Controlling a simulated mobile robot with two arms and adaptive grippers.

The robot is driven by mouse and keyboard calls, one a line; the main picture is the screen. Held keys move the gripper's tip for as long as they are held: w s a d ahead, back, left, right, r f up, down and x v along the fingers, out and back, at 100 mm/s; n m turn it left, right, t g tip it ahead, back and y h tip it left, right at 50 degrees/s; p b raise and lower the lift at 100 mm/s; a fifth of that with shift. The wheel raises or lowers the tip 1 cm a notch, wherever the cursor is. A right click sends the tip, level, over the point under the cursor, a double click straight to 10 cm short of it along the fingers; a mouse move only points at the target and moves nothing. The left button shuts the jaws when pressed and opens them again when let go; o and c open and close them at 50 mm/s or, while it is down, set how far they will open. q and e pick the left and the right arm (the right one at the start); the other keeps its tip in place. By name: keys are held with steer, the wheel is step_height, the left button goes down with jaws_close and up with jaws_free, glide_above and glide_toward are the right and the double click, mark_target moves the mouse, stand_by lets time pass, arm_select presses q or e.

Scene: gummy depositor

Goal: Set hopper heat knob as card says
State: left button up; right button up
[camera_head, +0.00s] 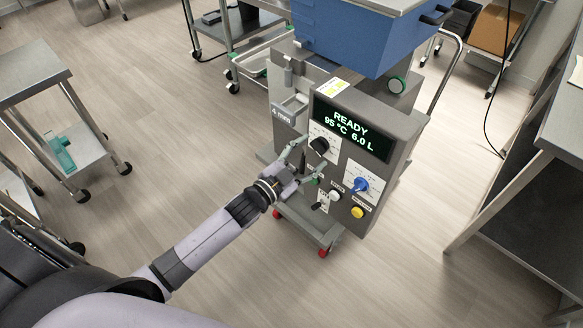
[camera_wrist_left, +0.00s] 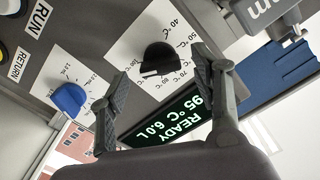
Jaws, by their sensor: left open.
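The black heat knob (camera_head: 319,145) sits on a white temperature dial on the machine's front. In the left wrist view the black knob (camera_wrist_left: 158,59) stands before dial marks that include 40, 70 and 80 °C. My left gripper (camera_head: 303,164) is open at the machine's front. In the left wrist view its two fingertips (camera_wrist_left: 163,68) lie on either side of the black knob; contact is not visible. The display (camera_head: 352,128) reads READY, 95 °C, 6.0 L. A small white and yellow label (camera_head: 333,87) lies above the display; its text is too small to read.
White (camera_head: 335,196) and yellow (camera_head: 357,212) buttons sit below. A blue hopper (camera_head: 350,35) tops the machine. Steel tables stand on both sides.

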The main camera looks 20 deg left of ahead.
arm_select(q)
steer(key=v, duration=1)
steer(key=shift+w, duration=0.1)
